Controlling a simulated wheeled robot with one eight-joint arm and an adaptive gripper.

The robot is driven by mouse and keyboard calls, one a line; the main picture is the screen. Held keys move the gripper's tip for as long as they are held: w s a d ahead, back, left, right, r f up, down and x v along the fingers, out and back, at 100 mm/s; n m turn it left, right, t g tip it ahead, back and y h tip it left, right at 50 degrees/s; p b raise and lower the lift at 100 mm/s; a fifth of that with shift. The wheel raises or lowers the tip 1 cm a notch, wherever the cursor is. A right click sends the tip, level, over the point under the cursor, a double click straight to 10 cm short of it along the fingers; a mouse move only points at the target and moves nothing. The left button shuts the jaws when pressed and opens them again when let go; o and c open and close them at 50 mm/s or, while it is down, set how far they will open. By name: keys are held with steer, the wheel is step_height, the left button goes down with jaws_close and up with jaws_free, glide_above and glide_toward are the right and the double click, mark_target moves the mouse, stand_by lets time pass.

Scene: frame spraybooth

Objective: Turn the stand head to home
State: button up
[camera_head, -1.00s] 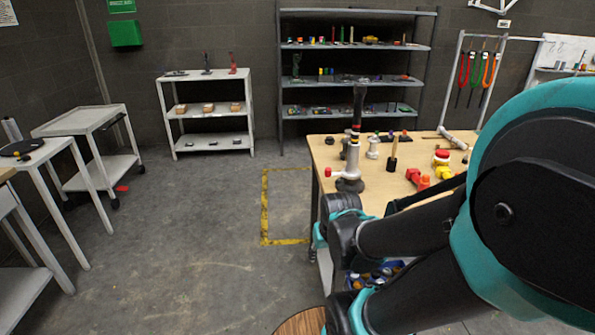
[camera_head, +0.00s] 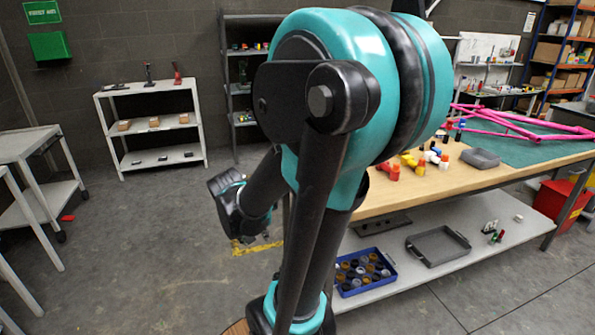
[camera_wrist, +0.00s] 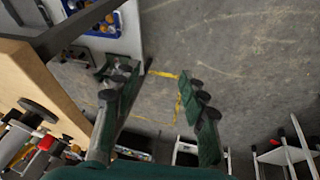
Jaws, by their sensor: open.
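My gripper (camera_wrist: 155,78) is open in the wrist view, with its two dark green fingers wide apart. Nothing is between them except a view of the grey floor and a yellow floor line. In the head view my arm stands in front of the near left corner of the wooden workbench (camera_head: 455,186) and hides it. The stand at that corner cannot be seen in the head view. At the lower left of the wrist view, the bench edge shows with metal, red and dark round parts (camera_wrist: 38,110). I cannot tell which of these belong to the stand or how its head is turned.
A pink frame (camera_head: 520,124) rests on a green mat. A blue crate (camera_head: 352,290) of round items sits on the lower shelf. Open floor lies left of the bench.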

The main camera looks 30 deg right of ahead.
steer(key=w+d+r+m+g+h, duration=0.4)
steer(key=w+d+r+m+h, duration=0.6)
steer(key=w+d+r+m, duration=0.45)
steer(key=x, duration=1)
steer(key=w+x, duration=0.1)
steer(key=x, duration=0.5)
steer(key=shift+f, duration=0.3)
jaws_close()
